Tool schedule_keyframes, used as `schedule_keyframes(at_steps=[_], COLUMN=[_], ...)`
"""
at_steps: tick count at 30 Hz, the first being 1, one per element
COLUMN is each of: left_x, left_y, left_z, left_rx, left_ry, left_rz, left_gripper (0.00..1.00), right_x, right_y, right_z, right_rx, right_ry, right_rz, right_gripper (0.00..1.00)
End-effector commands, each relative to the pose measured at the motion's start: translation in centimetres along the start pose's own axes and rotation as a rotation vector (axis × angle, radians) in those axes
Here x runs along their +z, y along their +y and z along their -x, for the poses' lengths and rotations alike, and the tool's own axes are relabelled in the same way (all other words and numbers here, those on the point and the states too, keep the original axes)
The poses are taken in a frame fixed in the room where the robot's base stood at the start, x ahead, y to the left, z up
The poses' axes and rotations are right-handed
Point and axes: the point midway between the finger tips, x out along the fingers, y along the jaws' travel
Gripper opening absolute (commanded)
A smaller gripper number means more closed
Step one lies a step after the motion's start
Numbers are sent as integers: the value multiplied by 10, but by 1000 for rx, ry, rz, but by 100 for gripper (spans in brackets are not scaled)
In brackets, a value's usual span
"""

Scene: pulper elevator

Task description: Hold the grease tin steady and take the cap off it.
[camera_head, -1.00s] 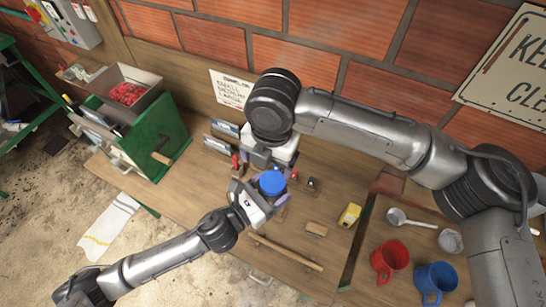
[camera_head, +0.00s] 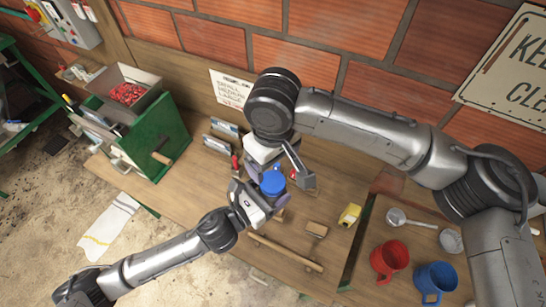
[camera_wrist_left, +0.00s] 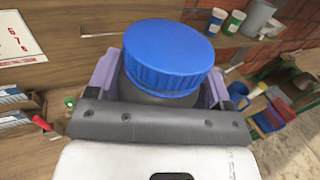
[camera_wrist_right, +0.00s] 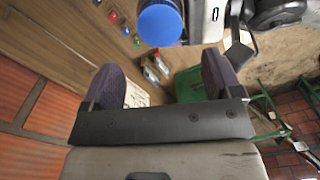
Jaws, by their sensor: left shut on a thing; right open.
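The grease tin (camera_wrist_left: 150,96) is dark grey with a ribbed blue cap (camera_wrist_left: 170,55) on top. In the head view the blue cap (camera_head: 272,182) is near the middle, over the bench, and hides most of the tin. My left gripper (camera_head: 262,194) is shut around the tin's body below the cap; its purple finger pads (camera_wrist_left: 104,75) flank the tin. My right gripper (camera_wrist_right: 163,78) is open and empty, its two fingers wide apart. In the right wrist view the cap (camera_wrist_right: 160,25) lies beyond the fingertips, roughly in line with the gap and not touched.
A wooden stick (camera_head: 285,251), a small wooden block (camera_head: 317,229) and a yellow item (camera_head: 349,215) lie in front. A red mug (camera_head: 390,259), blue mug (camera_head: 435,281) and ladle (camera_head: 405,219) are at right. A green machine (camera_head: 160,140) stands at left; the brick wall is behind.

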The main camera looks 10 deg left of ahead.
Motion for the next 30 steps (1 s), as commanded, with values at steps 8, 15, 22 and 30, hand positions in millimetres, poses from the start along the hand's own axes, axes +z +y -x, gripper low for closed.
schedule_keyframes(at_steps=[8,15,22,30], left_x=[1,1,1,1], left_y=[0,0,0,0], left_z=[0,0,0,0], left_rx=[0,0,0,0], left_ry=[-2,-2,-2,-2], left_rz=[0,0,0,0], left_gripper=[7,7,7,7], right_x=[0,0,1,0], right_y=[0,0,0,0], right_z=[0,-8,-38,-68], right_rx=[2,1,1,1], right_ry=[-2,-3,-4,-3], right_rz=[-303,-391,-395,-394], right_gripper=[84,84,84,84])
